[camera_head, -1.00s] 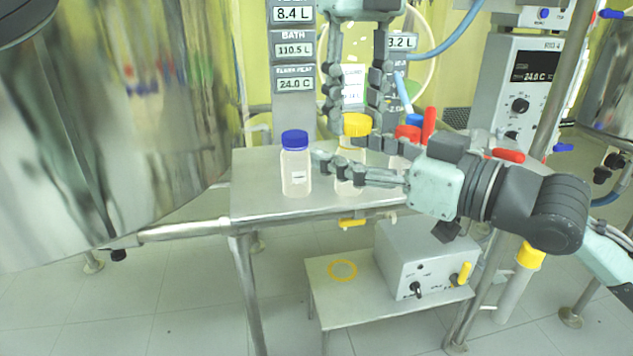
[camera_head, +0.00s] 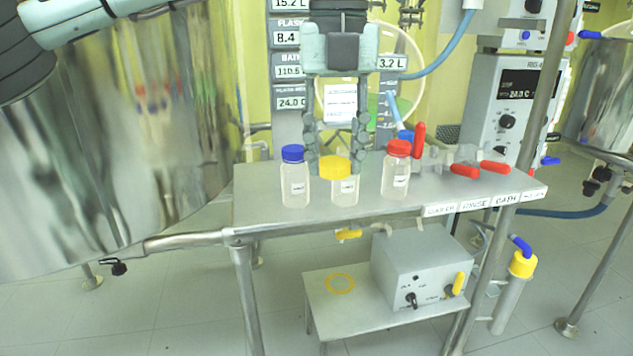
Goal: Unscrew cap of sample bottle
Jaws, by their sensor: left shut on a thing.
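The sample bottle (camera_head: 345,194) is clear, with a white label, and stands upright on the steel table. Its yellow cap (camera_head: 335,168) lies between the fingers of my left gripper (camera_head: 336,162), which hangs down from above and is shut on it. The cap looks large and low, offset left of the bottle's middle, and covers the bottle's neck from view. I cannot tell whether the cap still touches the bottle. My right gripper is out of view.
A blue-capped bottle (camera_head: 294,182) stands close on the left and a red-capped bottle (camera_head: 396,175) on the right. Red-handled valves (camera_head: 466,170) sit at the table's right. A large steel vessel (camera_head: 140,150) fills the left. The table (camera_head: 290,222) front is clear.

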